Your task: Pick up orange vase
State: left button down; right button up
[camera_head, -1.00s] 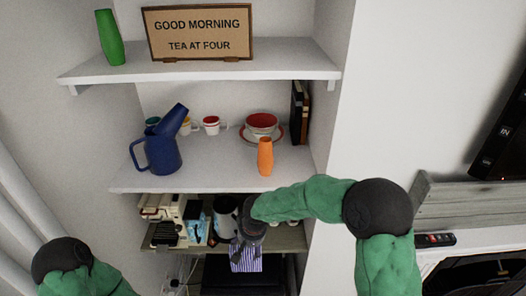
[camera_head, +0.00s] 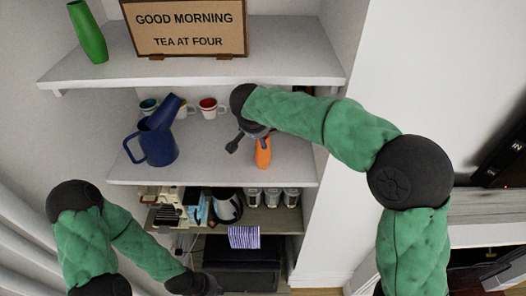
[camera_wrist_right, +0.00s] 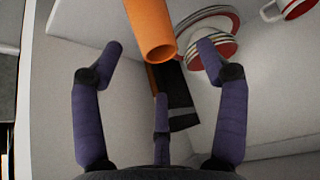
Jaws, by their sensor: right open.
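The orange vase (camera_head: 263,152) stands on the middle white shelf, near its front edge; its top is partly covered by my right gripper. My right gripper (camera_head: 250,135) is open at the vase's upper part, with one dark finger out to its left. In the right wrist view the vase (camera_wrist_right: 150,28) lies between the spread fingertips of the right gripper (camera_wrist_right: 160,52), with no clear contact. My left gripper (camera_head: 204,287) is low at the bottom edge of the head view, away from the vase; its fingers are not clear.
A blue pitcher (camera_head: 157,143) and several mugs (camera_head: 208,107) stand left of the vase. A red-and-white bowl (camera_wrist_right: 212,45) on a plate is close by. The upper shelf (camera_head: 190,70) holds a green vase (camera_head: 88,32) and a sign (camera_head: 190,28).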

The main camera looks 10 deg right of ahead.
aim_at(263, 152)
jog(key=shift+w+d+f, duration=0.35)
jog(key=shift+w+f, duration=0.25)
jog(key=shift+f, duration=0.05)
jog(key=shift+d+f+p, duration=0.1)
jog(key=shift+f+p, duration=0.25)
jog(key=shift+p, duration=0.1)
jog(key=p+x, duration=0.1)
jog(key=x, duration=0.2)
jog(key=shift+f, duration=0.4)
jog(key=c, duration=0.5)
pick_arm(q)
notch_tip(263, 152, up, 2)
jog(key=shift+w+r, duration=0.1)
jog(key=shift+r, duration=0.05)
pick_arm(e)
grip_shut()
